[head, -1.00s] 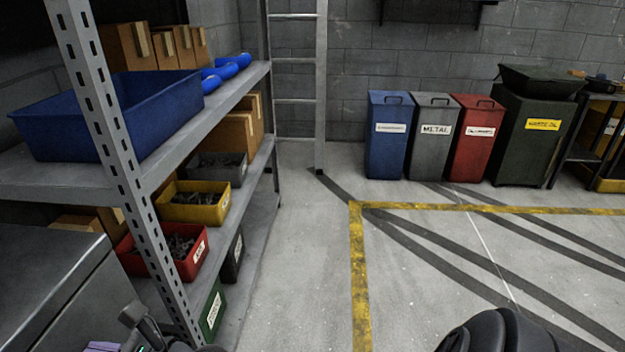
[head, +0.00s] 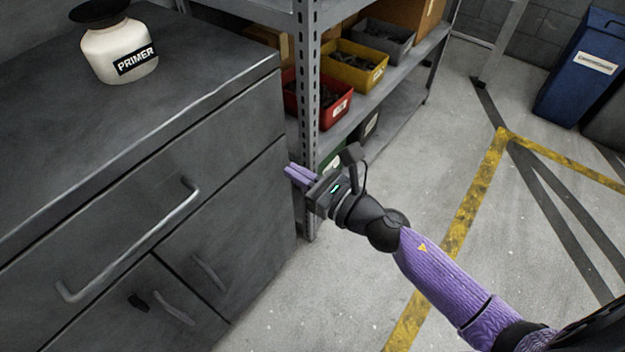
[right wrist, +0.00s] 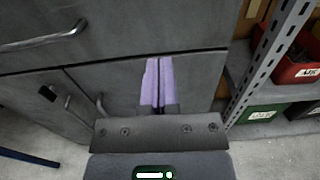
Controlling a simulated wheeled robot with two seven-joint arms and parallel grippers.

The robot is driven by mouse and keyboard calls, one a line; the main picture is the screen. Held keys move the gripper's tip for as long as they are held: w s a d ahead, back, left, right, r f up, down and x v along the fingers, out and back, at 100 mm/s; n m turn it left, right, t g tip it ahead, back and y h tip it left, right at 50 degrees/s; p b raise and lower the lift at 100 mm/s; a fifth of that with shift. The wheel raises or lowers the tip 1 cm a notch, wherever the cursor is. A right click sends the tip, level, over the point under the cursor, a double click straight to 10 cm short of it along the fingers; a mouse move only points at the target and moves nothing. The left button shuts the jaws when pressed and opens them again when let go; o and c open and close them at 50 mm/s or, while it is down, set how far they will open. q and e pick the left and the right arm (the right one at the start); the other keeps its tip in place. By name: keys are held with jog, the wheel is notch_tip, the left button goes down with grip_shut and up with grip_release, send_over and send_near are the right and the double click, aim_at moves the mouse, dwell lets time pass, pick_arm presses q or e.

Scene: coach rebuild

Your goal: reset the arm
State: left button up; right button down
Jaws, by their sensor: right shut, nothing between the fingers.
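My right gripper (head: 298,177) has purple fingers and shows in the middle of the head view, at the end of my purple and black right arm. It is in the air beside the right end of the grey cabinet (head: 215,152), with the shelf post close behind it. In the right wrist view the gripper (right wrist: 153,80) has its two fingers together with nothing between them, in front of the cabinet's lower doors. My left gripper is not in either current view.
A white PRIMER bottle (head: 118,52) stands on the cabinet top. The metal shelf (head: 307,60) holds a red bin (head: 335,108), a yellow bin (head: 358,72) and a grey bin. A blue waste bin (head: 580,75) stands at the back right.

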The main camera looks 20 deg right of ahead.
jog(key=s+d+f+m+g+h+p, duration=0.3)
jog(key=s+d+f+m+h, duration=0.2)
jog(key=s+f+m, duration=0.45)
jog(key=s+d+f+m+g+h+p, duration=0.35)
jog(key=s+d+f+m, duration=0.2)
jog(key=f+m, duration=0.7)
pick_arm(q)
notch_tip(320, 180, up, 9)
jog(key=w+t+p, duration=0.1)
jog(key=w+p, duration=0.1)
jog(key=p, duration=0.1)
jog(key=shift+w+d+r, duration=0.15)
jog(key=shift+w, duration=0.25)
pick_arm(e)
jog(key=s+f+m+g+h, duration=0.1)
jog(key=s+m+g, duration=0.3)
jog(key=s+m, duration=0.5)
jog(key=s+f+m+g+h, duration=0.1)
jog(key=s+f+m+g, duration=0.3)
jog(key=s, duration=1.6)
jog(key=m+g, duration=0.1)
jog(key=m, duration=0.3)
jog(key=shift+s+a+m, duration=0.15)
jog(key=shift+s+m, duration=0.05)
jog(key=shift+m, duration=0.2)
